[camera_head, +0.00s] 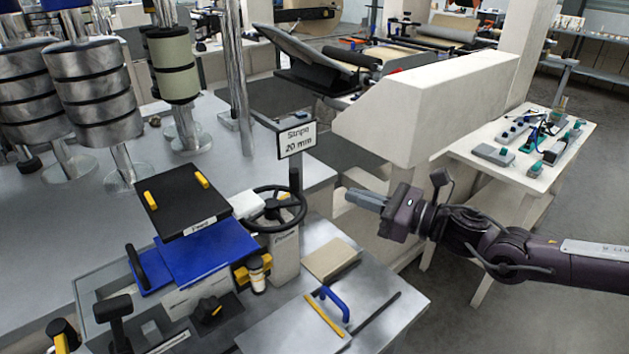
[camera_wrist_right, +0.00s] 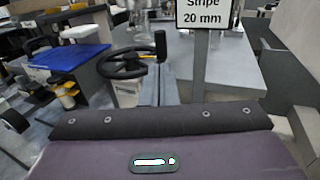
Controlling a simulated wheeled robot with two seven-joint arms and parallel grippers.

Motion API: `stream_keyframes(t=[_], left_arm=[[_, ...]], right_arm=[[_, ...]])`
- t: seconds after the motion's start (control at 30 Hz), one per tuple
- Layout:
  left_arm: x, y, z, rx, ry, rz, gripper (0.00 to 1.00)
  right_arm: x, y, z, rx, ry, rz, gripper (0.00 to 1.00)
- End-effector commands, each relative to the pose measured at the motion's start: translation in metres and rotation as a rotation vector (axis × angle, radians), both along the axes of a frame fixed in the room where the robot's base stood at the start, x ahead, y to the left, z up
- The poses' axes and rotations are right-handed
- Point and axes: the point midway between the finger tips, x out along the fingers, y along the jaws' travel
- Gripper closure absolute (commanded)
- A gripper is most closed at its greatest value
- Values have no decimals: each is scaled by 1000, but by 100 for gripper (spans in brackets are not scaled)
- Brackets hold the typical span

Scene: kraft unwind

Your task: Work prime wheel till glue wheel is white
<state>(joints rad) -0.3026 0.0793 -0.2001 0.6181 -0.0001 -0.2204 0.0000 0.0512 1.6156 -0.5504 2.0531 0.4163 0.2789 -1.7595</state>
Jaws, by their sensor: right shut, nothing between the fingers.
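The prime wheel (camera_head: 268,226) is a black spoked handwheel with an upright knob (camera_head: 295,181), on a grey housing marked "Prime". It also shows in the right wrist view (camera_wrist_right: 110,67), left of the middle. My right gripper (camera_head: 350,197) is to the right of the wheel, shut and empty, with its grey fingers pointing left. A clear gap lies between the fingertips and the wheel rim. I cannot pick out the glue wheel for certain; a small pale roller (camera_head: 257,274) with yellow parts sits beside the blue tray. My left gripper is not in view.
A "Stripe 20 mm" sign (camera_head: 297,139) stands on a post behind the wheel. A black plate (camera_head: 181,199) sits above the blue tray (camera_head: 208,252). A kraft-coloured pad (camera_head: 331,258) and blue handle (camera_head: 333,303) lie in front. A white machine cover (camera_head: 430,105) stands behind my right arm.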

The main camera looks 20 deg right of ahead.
Motion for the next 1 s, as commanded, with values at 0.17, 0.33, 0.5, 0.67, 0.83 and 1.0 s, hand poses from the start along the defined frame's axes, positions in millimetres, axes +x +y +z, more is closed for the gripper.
stream_keyframes(t=[0.17,0.33,0.5,0.67,0.83,1.0], left_arm=[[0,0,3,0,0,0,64],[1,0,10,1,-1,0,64],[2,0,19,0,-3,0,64],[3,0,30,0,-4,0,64],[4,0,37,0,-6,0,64],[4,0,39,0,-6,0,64]], right_arm=[[16,15,3,6,-4,3,100],[32,27,4,5,-5,1,100],[50,43,5,4,-3,1,100],[66,57,5,2,-1,3,100],[77,67,3,-1,0,2,100],[82,71,1,-3,0,2,100]])
